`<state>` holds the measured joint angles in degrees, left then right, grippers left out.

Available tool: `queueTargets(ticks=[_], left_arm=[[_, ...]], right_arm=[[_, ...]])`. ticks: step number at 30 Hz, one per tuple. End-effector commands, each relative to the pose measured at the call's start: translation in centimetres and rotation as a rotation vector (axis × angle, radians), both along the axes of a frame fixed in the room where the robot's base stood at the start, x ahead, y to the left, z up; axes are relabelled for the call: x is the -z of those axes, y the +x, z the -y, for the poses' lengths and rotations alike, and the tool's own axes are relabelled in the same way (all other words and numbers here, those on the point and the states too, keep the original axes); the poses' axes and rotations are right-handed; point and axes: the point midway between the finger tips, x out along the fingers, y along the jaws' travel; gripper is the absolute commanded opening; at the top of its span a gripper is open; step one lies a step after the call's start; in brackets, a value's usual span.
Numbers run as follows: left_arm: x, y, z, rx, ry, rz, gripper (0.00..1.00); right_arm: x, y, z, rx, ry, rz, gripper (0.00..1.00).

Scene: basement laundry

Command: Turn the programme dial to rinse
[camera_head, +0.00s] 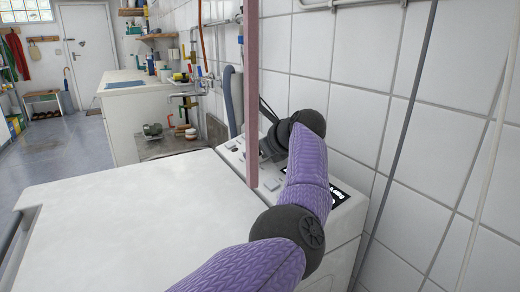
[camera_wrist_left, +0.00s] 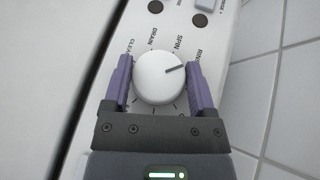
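The white round programme dial (camera_wrist_left: 160,78) sits on the washing machine's light control panel in the left wrist view. Its dark pointer line points right and slightly up, close to the label that starts with RIN and is partly hidden by a finger. SPIN, DRAIN and CLEAN labels run around it to the left. My left gripper (camera_wrist_left: 160,85) has one purple finger on each side of the dial, very close to it; a thin gap shows at the left finger. In the head view my left arm reaches over the control panel (camera_head: 345,205) and hides the dial. My right gripper is not in view.
The white machine top (camera_head: 130,220) lies clear at left. A pinkish upright pole (camera_head: 251,90) crosses the head view before the panel. A tiled wall (camera_head: 400,130) with pipes closes in at right. Two dark round spots (camera_wrist_left: 155,6) are on the panel above the dial.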

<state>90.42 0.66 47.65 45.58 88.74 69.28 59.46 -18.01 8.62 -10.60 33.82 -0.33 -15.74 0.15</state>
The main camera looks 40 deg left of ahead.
Motion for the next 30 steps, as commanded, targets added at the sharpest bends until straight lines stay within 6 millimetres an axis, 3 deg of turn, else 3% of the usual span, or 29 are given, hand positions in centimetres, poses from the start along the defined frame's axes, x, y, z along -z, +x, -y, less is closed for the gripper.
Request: queueTargets(ticks=[1,4,12,22,30], left_arm=[[0.3,0.0,0.1,0.001,-0.006,-0.005,0.81],[0.2,0.0,0.1,0.001,-0.004,-0.004,1.0],[-0.4,-0.1,0.5,0.002,-0.002,0.0,1.0],[-4.7,-1.0,6.8,0.003,-0.004,0.0,1.0],[-5.2,-1.3,8.3,0.001,-0.003,-0.004,1.0]], right_arm=[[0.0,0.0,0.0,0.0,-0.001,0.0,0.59],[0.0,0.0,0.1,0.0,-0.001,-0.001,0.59],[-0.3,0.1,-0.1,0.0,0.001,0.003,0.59],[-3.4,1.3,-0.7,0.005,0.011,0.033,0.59],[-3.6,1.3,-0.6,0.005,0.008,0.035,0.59]])
